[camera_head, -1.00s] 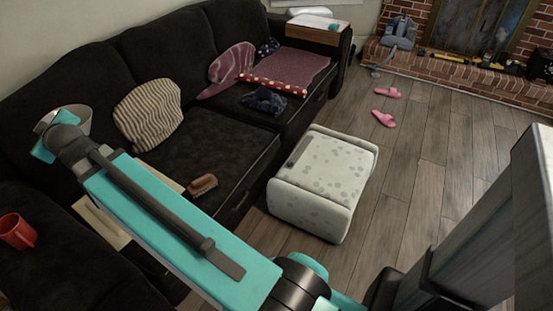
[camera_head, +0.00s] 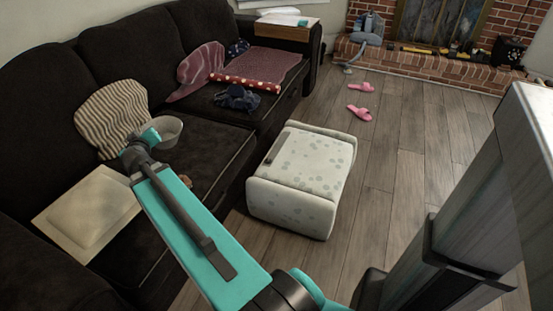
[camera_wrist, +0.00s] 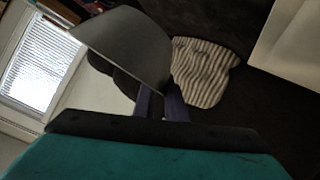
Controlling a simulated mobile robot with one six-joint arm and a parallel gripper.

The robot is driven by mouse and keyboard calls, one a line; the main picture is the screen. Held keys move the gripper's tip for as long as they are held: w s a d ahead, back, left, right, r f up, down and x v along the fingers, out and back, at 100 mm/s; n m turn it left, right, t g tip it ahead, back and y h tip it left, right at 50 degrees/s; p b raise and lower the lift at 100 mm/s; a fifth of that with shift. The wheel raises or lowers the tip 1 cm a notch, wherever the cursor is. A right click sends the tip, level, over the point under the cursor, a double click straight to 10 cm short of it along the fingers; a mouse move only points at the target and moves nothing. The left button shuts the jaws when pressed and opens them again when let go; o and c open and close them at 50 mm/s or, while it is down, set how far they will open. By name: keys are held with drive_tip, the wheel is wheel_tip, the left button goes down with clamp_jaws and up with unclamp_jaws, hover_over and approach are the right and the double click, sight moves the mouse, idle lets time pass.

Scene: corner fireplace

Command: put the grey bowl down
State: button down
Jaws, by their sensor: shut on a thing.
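The grey bowl (camera_head: 167,132) is at the end of my arm, over the sofa seat and in front of the striped cushion. In the wrist view the bowl (camera_wrist: 128,45) fills the upper left and looks tilted there. My gripper (camera_wrist: 160,107) is shut on the bowl's edge; in the head view the gripper (camera_head: 150,136) is partly hidden by my wrist. I cannot tell how far the bowl is above the seat. The dark sofa (camera_head: 200,142) runs along the left.
A striped cushion (camera_head: 106,116) leans on the backrest. A pale flat square item (camera_head: 88,212) lies on the seat at left. A brown brush is mostly hidden behind my arm. A dark blue cloth (camera_head: 238,97) lies farther right. A spotted ottoman (camera_head: 305,178) stands on the floor.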

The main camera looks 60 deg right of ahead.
drive_tip(key=s+d+f+m+g+h+b, duration=0.3)
drive_tip(key=s+d+f+m+g+b, duration=0.1)
drive_tip(key=s+d+f, duration=0.75)
drive_tip(key=s+d+f+m+g+b, duration=0.2)
drive_tip(key=s+d+f, duration=0.4)
drive_tip(key=s, duration=0.5)
drive_tip(key=s+d+f+m+g+b, duration=0.3)
drive_tip(key=s+d, duration=0.5)
drive_tip(key=s, duration=0.4)
drive_tip(key=s+d+f+m+g+b, duration=0.3)
drive_tip(key=s+d+f+g+b, duration=0.2)
drive_tip(key=s+d+f, duration=0.2)
drive_tip(key=s+f, duration=0.2)
drive_tip(key=s, duration=0.2)
drive_tip(key=shift+s, duration=0.3)
drive_tip(key=shift+w+d+f+b, duration=0.25)
drive_tip(key=shift+w+d+b, duration=0.35)
drive_tip(key=shift+w+d, duration=1.15)
drive_tip(key=shift+w+d+f+b, duration=0.2)
drive_tip(key=shift+w+d+b, duration=0.35)
drive_tip(key=shift+w+d, duration=1.25)
drive_tip(key=shift+w+d+f+b, duration=0.25)
drive_tip(key=shift+w+d+b, duration=0.45)
drive_tip(key=shift+d, duration=1.95)
drive_tip(key=shift+w, duration=0.1)
